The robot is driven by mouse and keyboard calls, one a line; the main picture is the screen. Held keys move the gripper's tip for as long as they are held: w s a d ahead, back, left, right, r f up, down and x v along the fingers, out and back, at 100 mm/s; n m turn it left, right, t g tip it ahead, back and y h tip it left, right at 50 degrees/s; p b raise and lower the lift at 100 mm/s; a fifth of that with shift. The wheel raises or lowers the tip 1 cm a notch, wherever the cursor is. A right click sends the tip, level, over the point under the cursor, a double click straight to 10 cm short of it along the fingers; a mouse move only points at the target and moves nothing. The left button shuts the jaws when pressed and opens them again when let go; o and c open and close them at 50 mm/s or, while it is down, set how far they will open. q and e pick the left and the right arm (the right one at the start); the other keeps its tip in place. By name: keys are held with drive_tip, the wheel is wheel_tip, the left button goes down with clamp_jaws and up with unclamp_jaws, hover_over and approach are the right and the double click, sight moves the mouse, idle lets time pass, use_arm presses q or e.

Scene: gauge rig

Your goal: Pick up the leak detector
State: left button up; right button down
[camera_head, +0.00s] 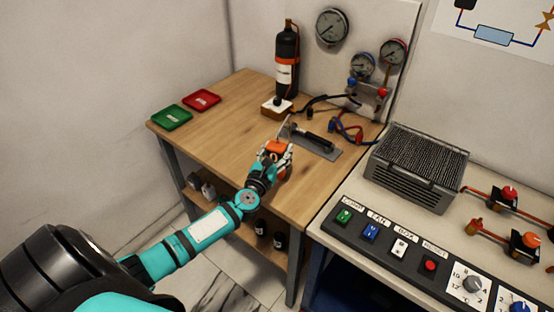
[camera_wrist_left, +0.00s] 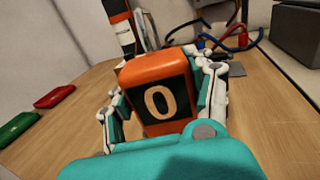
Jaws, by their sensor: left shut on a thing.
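The leak detector (camera_head: 275,148) is an orange device over the wooden table's front middle. In the left wrist view the leak detector (camera_wrist_left: 157,70) fills the middle, with a dark face showing a "0". My left gripper (camera_head: 277,160) is shut on it; in the left wrist view the white and teal fingers of the left gripper (camera_wrist_left: 160,105) clasp both its sides. A thin light probe seems to rise behind it. I cannot tell whether its base touches the table. My right gripper is in neither view.
The wooden table (camera_head: 225,120) holds a green tray (camera_head: 172,117), a red tray (camera_head: 201,100), a black bottle (camera_head: 287,60) and a grey plate with a black-handled tool (camera_head: 312,138). Gauges (camera_head: 332,27) and hoses stand behind. A control bench with a finned unit (camera_head: 415,165) is at right.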

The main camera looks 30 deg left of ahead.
sight(277, 141)
use_arm(q)
drive_tip(key=shift+r, duration=0.1)
drive_tip(key=shift+r, duration=0.45)
wheel_tip(277, 141, up, 3)
drive_tip(key=shift+s+f+p, duration=0.1)
drive_tip(key=shift+s+p, duration=0.05)
drive_tip(key=shift+p, duration=0.8)
drive_tip(key=s+a+r+b, duration=0.1)
drive_tip(key=s+b, duration=0.1)
drive_tip(key=s, duration=1.3)
drive_tip(key=shift+s, duration=0.35)
drive_tip(key=shift+r, duration=0.15)
